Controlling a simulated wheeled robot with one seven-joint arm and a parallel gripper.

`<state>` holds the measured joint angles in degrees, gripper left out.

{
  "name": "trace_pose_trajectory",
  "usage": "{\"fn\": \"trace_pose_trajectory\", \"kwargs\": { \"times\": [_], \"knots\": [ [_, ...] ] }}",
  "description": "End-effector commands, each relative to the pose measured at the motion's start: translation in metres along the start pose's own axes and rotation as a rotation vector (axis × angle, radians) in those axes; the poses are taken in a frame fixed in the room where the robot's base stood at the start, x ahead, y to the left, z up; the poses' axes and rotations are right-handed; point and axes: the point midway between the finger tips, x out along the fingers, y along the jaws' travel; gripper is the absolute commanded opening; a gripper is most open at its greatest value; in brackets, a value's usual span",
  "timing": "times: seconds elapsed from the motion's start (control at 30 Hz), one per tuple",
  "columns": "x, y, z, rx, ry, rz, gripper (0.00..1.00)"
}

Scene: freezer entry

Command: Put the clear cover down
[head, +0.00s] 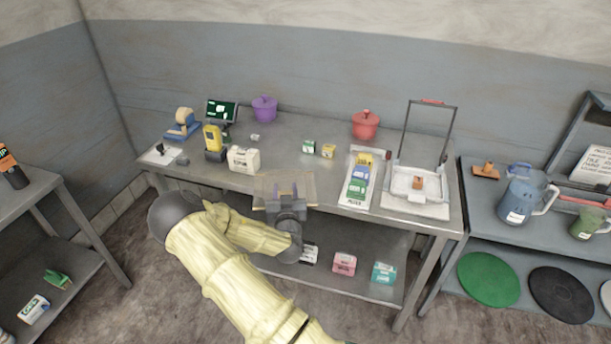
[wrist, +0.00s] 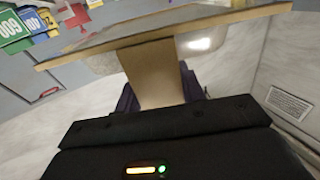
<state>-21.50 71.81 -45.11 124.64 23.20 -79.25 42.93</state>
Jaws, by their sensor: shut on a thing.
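The clear cover (head: 306,184) is a see-through panel with tan edges, at the front edge of the middle steel table in the head view. My gripper (head: 286,191) is shut on its tan handle. In the wrist view the handle of the cover (wrist: 152,78) sits between the dark fingers of my gripper (wrist: 160,90), and the panel spreads out beyond them. Whether the cover touches the tabletop cannot be told. The gripper and wrist hide part of it.
On the steel table (head: 225,127) stand a yellow scanner (head: 213,139), a white box (head: 243,158), small green and yellow boxes, a red pot (head: 365,125), a tray of coloured packs (head: 346,190) and a framed white tray (head: 405,205). The table's middle is mostly clear.

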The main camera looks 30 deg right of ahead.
Motion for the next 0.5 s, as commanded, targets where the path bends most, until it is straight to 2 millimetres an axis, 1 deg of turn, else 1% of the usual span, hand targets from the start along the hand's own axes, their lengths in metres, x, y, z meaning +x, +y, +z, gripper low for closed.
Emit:
{"fn": "trace_pose_trajectory", "kwargs": {
  "times": [0.03, 0.17, 0.2, 0.27, 0.3, 0.37, 0.4, 0.5],
  "knots": [
    [-0.007, -0.014, 0.011, -0.003, -0.005, -0.031, 0.18],
    [-0.033, -0.050, 0.041, -0.003, -0.008, -0.122, 0.18],
    [-0.043, -0.062, 0.052, -0.005, -0.008, -0.157, 0.18],
    [-0.060, -0.080, 0.070, -0.006, -0.010, -0.211, 0.18],
    [-0.072, -0.090, 0.083, -0.008, -0.011, -0.247, 0.18],
    [-0.090, -0.104, 0.104, -0.009, -0.013, -0.300, 0.18],
    [-0.102, -0.113, 0.119, -0.011, -0.013, -0.333, 0.18],
    [-0.126, -0.127, 0.159, -0.013, -0.015, -0.402, 0.18]
  ]
}}
